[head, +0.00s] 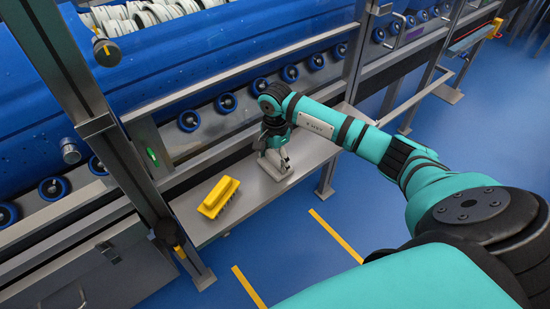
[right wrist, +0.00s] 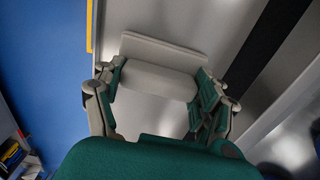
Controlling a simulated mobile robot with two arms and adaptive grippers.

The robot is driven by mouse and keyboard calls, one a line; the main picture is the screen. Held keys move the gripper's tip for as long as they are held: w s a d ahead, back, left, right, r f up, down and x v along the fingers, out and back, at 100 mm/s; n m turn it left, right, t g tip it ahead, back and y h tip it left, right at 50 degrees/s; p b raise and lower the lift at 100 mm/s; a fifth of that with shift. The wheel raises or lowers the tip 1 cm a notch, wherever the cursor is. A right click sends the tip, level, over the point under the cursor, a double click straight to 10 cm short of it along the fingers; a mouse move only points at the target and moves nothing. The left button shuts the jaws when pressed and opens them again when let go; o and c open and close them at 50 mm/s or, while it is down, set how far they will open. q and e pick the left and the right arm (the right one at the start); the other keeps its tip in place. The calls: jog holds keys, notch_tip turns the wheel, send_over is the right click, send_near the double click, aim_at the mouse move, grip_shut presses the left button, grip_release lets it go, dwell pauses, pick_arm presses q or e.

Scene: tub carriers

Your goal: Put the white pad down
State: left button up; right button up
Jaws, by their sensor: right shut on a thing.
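The white pad (right wrist: 158,80) is a pale block with a rounded grip on a flat plate, seen between the fingers in the right wrist view. In the head view the pad (head: 277,170) is at the grey bench (head: 200,225), under my right gripper (head: 274,153). My right gripper is shut on the pad's grip, one finger at each end (right wrist: 160,95). The pad is at or just above the bench top; I cannot tell if it touches. My left gripper is not in view.
A grey post (head: 110,130) stands at the bench's left part. Blue machinery with rollers (head: 227,102) runs behind.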

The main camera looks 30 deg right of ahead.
aim_at(275, 157)
jog(key=o, duration=1.1)
jog(key=shift+f, duration=0.15)
jog(key=shift+c, duration=0.2)
notch_tip(275, 157, up, 8)
jog(key=shift+s+f, duration=0.1)
